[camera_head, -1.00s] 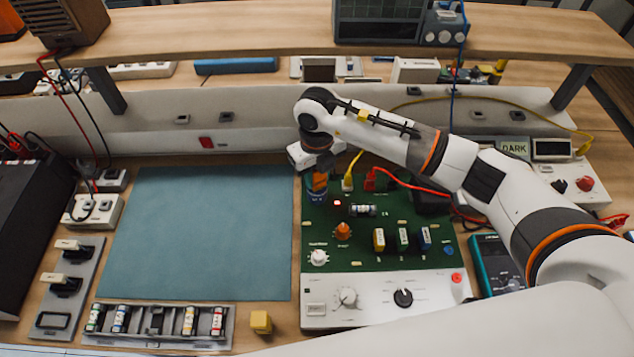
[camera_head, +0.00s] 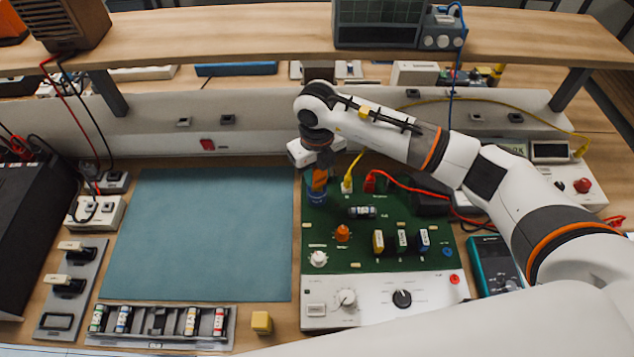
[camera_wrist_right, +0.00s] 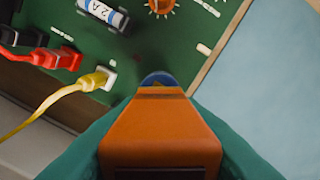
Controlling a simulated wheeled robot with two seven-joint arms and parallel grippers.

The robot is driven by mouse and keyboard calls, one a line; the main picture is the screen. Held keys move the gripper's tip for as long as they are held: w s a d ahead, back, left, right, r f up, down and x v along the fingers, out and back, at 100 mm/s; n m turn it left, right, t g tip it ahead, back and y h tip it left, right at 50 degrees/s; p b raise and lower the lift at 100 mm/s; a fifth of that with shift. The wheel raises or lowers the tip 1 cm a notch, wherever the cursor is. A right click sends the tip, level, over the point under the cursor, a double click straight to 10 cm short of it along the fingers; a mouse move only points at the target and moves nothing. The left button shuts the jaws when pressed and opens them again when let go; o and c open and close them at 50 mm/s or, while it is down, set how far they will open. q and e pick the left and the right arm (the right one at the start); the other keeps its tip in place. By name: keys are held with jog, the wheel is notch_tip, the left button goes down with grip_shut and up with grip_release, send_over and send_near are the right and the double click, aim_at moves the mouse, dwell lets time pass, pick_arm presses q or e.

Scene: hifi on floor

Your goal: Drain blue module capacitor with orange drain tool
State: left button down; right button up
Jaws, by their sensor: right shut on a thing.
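My right gripper (camera_head: 316,160) is shut on the orange drain tool (camera_head: 319,179), at the far left corner of the green board (camera_head: 385,262). In the right wrist view the tool (camera_wrist_right: 160,130) fills the lower middle, between the teal fingers. Under its tip shows the round blue capacitor (camera_head: 317,197), whose top edge also shows in the right wrist view (camera_wrist_right: 158,78). The tip looks to be at the capacitor, but I cannot tell whether it touches. My left gripper is not in view.
Yellow (camera_head: 347,183) and red (camera_head: 370,181) plugs stand right of the capacitor. A fuse (camera_head: 362,212), an orange knob (camera_head: 342,232) and several small modules stand on the board. A clear teal mat (camera_head: 200,235) lies left. A shelf (camera_head: 250,40) runs above the back.

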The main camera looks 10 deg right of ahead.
jog(key=shift+r+p, duration=1.6)
jog(key=shift+r, duration=1.5)
